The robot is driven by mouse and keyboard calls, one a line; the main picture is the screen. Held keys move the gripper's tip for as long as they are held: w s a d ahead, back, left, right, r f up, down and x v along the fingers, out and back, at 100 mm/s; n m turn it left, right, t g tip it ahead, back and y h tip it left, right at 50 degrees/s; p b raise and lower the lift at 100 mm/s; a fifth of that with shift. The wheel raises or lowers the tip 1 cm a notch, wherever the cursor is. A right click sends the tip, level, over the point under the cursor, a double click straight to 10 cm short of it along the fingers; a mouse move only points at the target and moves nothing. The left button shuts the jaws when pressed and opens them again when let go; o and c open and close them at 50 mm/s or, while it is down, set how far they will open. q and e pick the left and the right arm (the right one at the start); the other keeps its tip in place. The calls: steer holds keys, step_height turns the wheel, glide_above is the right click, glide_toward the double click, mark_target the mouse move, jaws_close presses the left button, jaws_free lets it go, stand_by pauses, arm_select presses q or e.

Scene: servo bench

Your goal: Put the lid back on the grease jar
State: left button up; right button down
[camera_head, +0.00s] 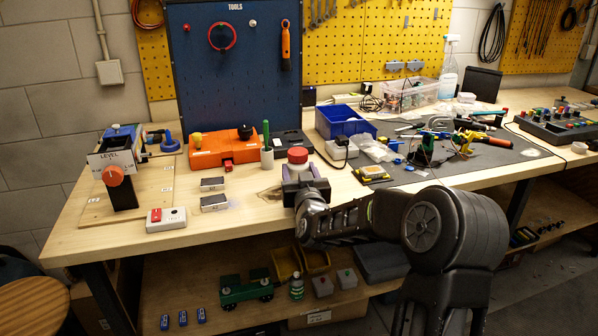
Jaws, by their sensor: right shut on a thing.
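My right arm reaches in from the lower right, and its gripper (301,174) is over the front part of the wooden bench. The gripper is shut at a red round cap (297,154), which looks like the grease jar's lid. The cap shows just above and beyond the fingers, with a paler band below it. The gripper hides what is under the cap, so I cannot tell whether it sits on a jar or is held apart from one. No separate open jar shows clearly. My left gripper is not in view.
A small cup with a green-handled tool (267,158) stands left of the gripper, with an orange box (222,150) beyond. A blue bin (345,122) and white box (341,149) stand to the right. Two small dark-topped blocks (213,202) lie left.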

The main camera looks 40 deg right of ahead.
steer(key=c, duration=1)
jaws_free()
steer(key=shift+f, duration=0.15)
steer(key=o, duration=0.5)
steer(key=shift+s+r, duration=0.1)
steer(key=shift+r, duration=0.1)
steer(key=b+v, duration=0.1)
steer(key=v, duration=1)
steer(key=shift+s+a, duration=0.2)
steer(key=shift+s, duration=0.15)
